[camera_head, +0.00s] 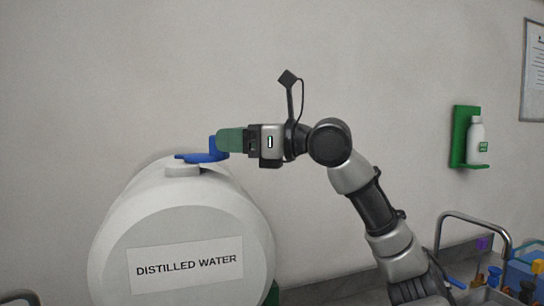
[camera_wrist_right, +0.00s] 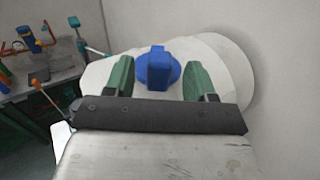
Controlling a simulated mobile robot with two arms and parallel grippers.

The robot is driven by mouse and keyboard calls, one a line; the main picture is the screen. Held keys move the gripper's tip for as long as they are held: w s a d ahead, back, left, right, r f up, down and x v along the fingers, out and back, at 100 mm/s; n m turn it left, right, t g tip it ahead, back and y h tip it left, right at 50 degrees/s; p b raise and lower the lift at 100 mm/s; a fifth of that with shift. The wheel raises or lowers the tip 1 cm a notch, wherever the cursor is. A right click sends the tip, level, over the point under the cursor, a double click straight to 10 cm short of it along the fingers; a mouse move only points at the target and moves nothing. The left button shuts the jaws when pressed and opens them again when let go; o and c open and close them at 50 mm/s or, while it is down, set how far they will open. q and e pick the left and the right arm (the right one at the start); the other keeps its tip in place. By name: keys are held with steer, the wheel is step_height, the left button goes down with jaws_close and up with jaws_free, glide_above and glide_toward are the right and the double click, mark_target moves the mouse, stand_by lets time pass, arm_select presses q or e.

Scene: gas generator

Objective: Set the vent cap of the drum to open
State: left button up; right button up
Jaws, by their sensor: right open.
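A white drum (camera_head: 185,235) labelled "DISTILLED WATER" lies at the lower left of the head view. A blue vent cap (camera_head: 195,156) sits on top of it, with a raised part at its right end. My right gripper (camera_head: 222,141) is at the cap's raised part, coming in from the right. In the right wrist view the blue cap (camera_wrist_right: 158,70) stands between the two green fingers of the right gripper (camera_wrist_right: 159,77), with a gap on each side. The fingers are open. My left gripper is not in view.
A green wall holder with a white bottle (camera_head: 476,140) hangs at the right. A metal-railed cart with coloured items (camera_head: 495,277) is at the lower right. In the right wrist view a dark table with coloured parts (camera_wrist_right: 35,75) is at the left. The wall behind the drum is bare.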

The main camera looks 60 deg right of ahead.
steer(key=b+v, duration=0.4)
steer(key=v, duration=0.3)
steer(key=shift+s, duration=0.25)
steer(key=shift+d+r, duration=0.1)
